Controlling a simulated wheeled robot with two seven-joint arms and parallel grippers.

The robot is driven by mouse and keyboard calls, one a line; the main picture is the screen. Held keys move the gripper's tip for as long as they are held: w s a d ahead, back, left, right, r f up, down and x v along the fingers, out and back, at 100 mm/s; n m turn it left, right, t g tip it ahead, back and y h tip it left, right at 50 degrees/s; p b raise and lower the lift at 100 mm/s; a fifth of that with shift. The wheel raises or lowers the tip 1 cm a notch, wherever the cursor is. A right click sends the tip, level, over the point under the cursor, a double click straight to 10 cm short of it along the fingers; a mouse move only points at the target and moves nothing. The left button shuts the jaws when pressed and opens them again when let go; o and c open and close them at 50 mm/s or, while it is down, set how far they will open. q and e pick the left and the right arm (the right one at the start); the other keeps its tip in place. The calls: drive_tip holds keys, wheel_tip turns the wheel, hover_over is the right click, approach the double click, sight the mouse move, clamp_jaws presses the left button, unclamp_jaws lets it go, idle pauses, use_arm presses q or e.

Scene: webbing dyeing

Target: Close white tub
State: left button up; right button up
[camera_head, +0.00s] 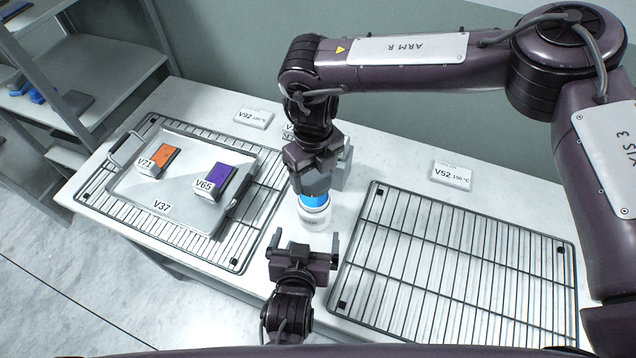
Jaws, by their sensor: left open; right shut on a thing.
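The white tub (314,215) stands upright on the white table, in the strip between the two wire racks. A blue lid (313,200) is at its top; I cannot tell whether it is seated or just above the rim. My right gripper (316,188) points down from above and is shut on the blue lid, hiding the lid's upper part. My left gripper (306,243) is open and empty, on the near side of the tub, with its fingers pointing toward it and apart from it.
A wire rack (245,262) on the left bears a metal tray (160,208) with an orange block (165,156) and a purple block (221,175). An empty wire rack (455,265) lies on the right. A label card (452,175) stands behind it. Grey shelves (90,110) stand at left.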

sight(312, 211)
use_arm(q)
drive_tip(key=shift+w+d+f+t, duration=0.1)
drive_tip(key=shift+w+d+t, duration=0.2)
drive_tip(key=shift+w, duration=0.5)
use_arm(e)
drive_tip(key=shift+w+d, duration=0.15)
drive_tip(key=shift+w, duration=0.9)
drive_tip(key=shift+s+a+r, duration=0.1)
drive_tip(key=shift+s+r, duration=0.15)
drive_tip(key=shift+s, duration=0.35)
drive_tip(key=shift+s+a+r, duration=0.1)
drive_tip(key=shift+s+r, duration=0.1)
drive_tip(key=shift+s, duration=0.4)
use_arm(q)
drive_tip(key=shift+x, duration=0.8)
use_arm(e)
drive_tip(key=shift+w+d+f, duration=0.1)
drive_tip(key=shift+w+f, duration=0.15)
drive_tip(key=shift+w, duration=0.35)
use_arm(q)
drive_tip(key=x, duration=0.9)
use_arm(e)
drive_tip(key=shift+s, duration=0.1)
drive_tip(key=shift+r, duration=0.1)
drive_tip(key=shift+s, duration=0.1)
use_arm(q)
drive_tip(key=c, duration=1.5)
drive_tip(key=shift+o, duration=0.2)
use_arm(e)
drive_tip(key=shift+f, duration=2.5)
